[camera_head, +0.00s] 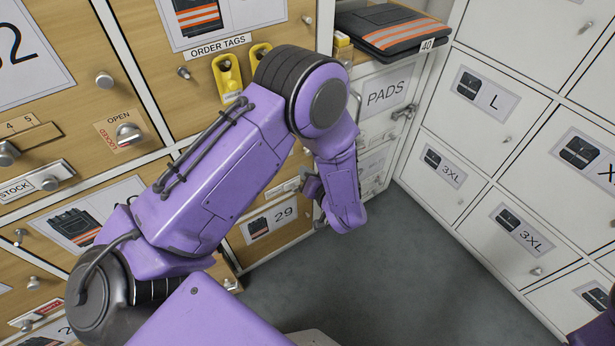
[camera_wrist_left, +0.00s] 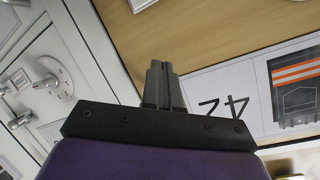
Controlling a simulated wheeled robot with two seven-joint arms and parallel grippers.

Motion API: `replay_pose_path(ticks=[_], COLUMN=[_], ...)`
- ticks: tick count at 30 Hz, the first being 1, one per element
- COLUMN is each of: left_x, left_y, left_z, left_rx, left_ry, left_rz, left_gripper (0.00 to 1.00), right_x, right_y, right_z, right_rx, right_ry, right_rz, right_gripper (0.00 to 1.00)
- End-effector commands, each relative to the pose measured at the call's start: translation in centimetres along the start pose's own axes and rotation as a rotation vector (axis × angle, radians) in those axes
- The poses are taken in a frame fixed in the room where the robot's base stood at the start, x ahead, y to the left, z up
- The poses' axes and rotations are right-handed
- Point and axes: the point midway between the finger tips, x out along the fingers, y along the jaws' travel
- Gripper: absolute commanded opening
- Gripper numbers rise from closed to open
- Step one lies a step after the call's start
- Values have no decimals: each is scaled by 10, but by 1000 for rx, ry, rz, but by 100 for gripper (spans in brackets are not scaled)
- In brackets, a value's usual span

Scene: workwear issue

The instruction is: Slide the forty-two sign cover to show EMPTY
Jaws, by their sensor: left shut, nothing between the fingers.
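In the left wrist view a white label with the number 42 (camera_wrist_left: 224,104), upside down, and a picture of a dark garment with orange stripes is on a wooden door (camera_wrist_left: 215,35). My left gripper (camera_wrist_left: 160,68) is shut and empty, its fingertips over the wood beside the label. A small part of a pale metal fitting (camera_wrist_left: 141,4) shows at the top edge; I cannot tell whether it is the forty-two sign cover. In the head view my left arm hides the 42 label and most of the gripper. My right gripper is out of view.
White lockers with a latch (camera_wrist_left: 48,82) lie left in the wrist view. In the head view the PADS door (camera_head: 385,97) and a shelf with a folded garment (camera_head: 395,30) are beyond my arm. Door 29 (camera_head: 272,222) is below it. The grey floor (camera_head: 400,270) is clear.

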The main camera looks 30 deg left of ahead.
Motion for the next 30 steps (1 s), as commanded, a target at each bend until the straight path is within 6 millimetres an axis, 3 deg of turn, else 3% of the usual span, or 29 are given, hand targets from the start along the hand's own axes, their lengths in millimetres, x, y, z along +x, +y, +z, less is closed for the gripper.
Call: replay_pose_path(ticks=[1,3,7,12,20,25,30], left_x=[5,-9,-40,-65,-67,-56,-24], left_y=[33,48,68,76,74,73,69], left_z=[7,-5,-14,-21,-23,-16,-2], left_rx=[3,39,107,160,169,171,170], left_ry=[-22,-108,-281,-392,-399,-398,-399], left_rz=[-73,-149,-177,-150,-148,-149,-151], left_gripper=[0,0,0,0,0,0,0], right_x=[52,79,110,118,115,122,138], right_y=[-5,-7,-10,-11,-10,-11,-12], right_z=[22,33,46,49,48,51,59], right_rx=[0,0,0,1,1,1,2], right_ry=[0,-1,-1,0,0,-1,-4], right_rz=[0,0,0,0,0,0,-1], right_gripper=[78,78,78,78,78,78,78])
